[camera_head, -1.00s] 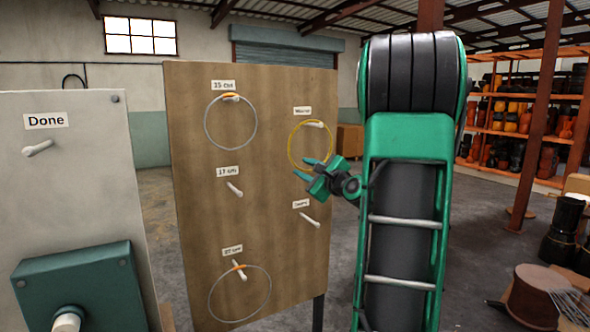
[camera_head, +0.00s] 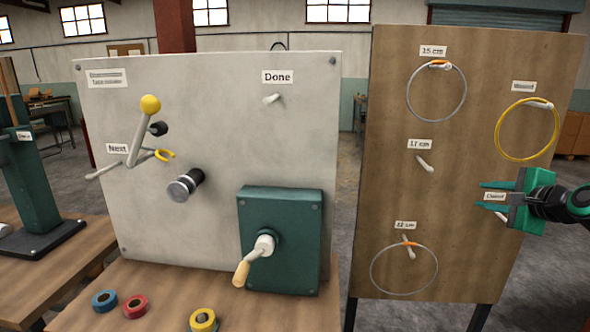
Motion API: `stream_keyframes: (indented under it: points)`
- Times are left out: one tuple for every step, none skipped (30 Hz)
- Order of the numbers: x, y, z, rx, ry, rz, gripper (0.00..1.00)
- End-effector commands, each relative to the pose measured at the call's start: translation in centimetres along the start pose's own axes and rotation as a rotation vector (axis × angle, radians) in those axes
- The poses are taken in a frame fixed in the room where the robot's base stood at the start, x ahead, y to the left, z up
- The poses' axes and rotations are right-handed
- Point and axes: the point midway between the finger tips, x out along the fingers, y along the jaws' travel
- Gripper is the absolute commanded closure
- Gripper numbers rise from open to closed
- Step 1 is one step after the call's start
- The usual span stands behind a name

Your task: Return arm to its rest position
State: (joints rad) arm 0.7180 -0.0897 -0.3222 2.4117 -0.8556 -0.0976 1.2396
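My gripper (camera_head: 483,195) is at the right edge of the head view, in front of the lower right part of the wooden board (camera_head: 390,190). Its two green fingers point left and stand apart, with nothing between them. A "Closed"-like label shows by the gripper, and the peg there is partly hidden. A yellow ring (camera_head: 528,157) hangs from the "Wound" peg above my gripper. Only the end of my arm shows; the rest is out of view to the right.
Grey rings hang on the 15 cm (camera_head: 409,98) and 22 cm (camera_head: 371,276) pegs. The 17 cm peg (camera_head: 426,164) is bare. A grey panel (camera_head: 225,110) carries a crank box (camera_head: 303,215), a lever (camera_head: 139,135) and a "Done" peg (camera_head: 272,98). Tape rolls lie on the bench (camera_head: 165,290).

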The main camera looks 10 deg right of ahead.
Motion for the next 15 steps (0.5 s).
stream_keyframes:
  points:
    - [-0.2,2.3,1.6,-0.126,-0.009,0.093,0.72]
    - [-0.5,4.0,2.2,-0.203,-0.013,0.156,0.72]
    - [-1.1,6.1,2.8,-0.302,-0.021,0.238,0.72]
    - [-1.7,7.6,3.1,-0.376,-0.030,0.299,0.72]
    - [-2.4,9.1,3.5,-0.449,-0.042,0.359,0.72]
    - [-3.4,11.1,3.9,-0.541,-0.062,0.440,0.72]
    - [-4.3,12.5,4.0,-0.607,-0.078,0.499,0.72]
    - [-5.4,13.8,4.2,-0.671,-0.097,0.557,0.72]
    - [-6.9,15.5,4.3,-0.753,-0.128,0.635,0.72]
    - [-8.1,16.7,4.4,-0.811,-0.154,0.692,0.72]
    - [-9.3,17.8,4.5,-0.866,-0.181,0.748,0.72]
    - [-11.1,19.2,4.5,-0.932,-0.221,0.818,0.72]
    - [-12.3,20.1,4.6,-0.977,-0.252,0.868,0.72]
    - [-13.7,20.9,4.6,-1.015,-0.283,0.915,0.72]
    - [-15.3,21.9,4.6,-1.060,-0.326,0.971,0.72]
